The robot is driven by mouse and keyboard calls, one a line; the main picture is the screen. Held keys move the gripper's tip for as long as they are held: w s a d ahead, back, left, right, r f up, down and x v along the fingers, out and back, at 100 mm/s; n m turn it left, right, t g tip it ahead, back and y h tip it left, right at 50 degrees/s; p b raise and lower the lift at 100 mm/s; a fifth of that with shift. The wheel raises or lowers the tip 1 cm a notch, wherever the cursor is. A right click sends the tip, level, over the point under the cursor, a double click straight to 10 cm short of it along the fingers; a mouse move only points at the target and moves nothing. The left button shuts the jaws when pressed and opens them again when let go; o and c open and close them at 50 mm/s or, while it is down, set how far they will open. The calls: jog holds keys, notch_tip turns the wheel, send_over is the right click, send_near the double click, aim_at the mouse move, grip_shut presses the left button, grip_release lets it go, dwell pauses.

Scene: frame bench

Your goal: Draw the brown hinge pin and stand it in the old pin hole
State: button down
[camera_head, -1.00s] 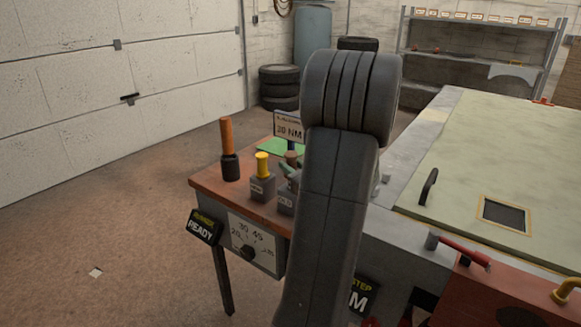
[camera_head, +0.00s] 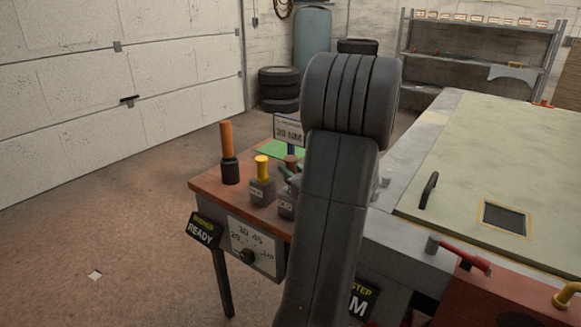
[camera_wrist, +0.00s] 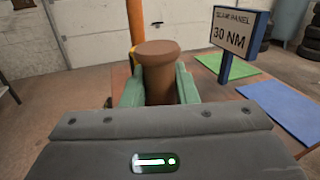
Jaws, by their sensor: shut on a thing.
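The brown hinge pin (camera_wrist: 159,72) is upright between the green jaws of my gripper (camera_wrist: 158,88) in the wrist view, its wide head above them. In the head view the pin's brown head (camera_head: 291,161) shows just left of my arm, over the grey block marked OLD (camera_head: 286,205). My gripper (camera_head: 290,174) is shut on the pin there, partly hidden by my arm. The pin's lower end is hidden, so I cannot tell whether it is in the old hole. A yellow pin (camera_head: 262,167) stands in the block marked NEW (camera_head: 261,192).
An orange-handled tool (camera_head: 227,140) stands in a dark holder on the brown bench. The 30 NM sign (camera_wrist: 233,34) stands behind the pin, with a green mat (camera_wrist: 226,63) and a blue mat (camera_wrist: 283,107) near it. A pale panel (camera_head: 450,180) lies to the right.

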jog(key=shift+f+m+p, duration=0.4)
jog(key=shift+f+p, duration=0.2)
jog(key=shift+p, duration=0.1)
jog(key=shift+r, duration=0.1)
jog(key=shift+w+r, duration=0.25)
jog(key=shift+r, duration=0.05)
dwell(1.1)
jog(key=shift+s, duration=0.1)
jog(key=shift+f+b, duration=0.3)
jog(key=shift+b, duration=0.15)
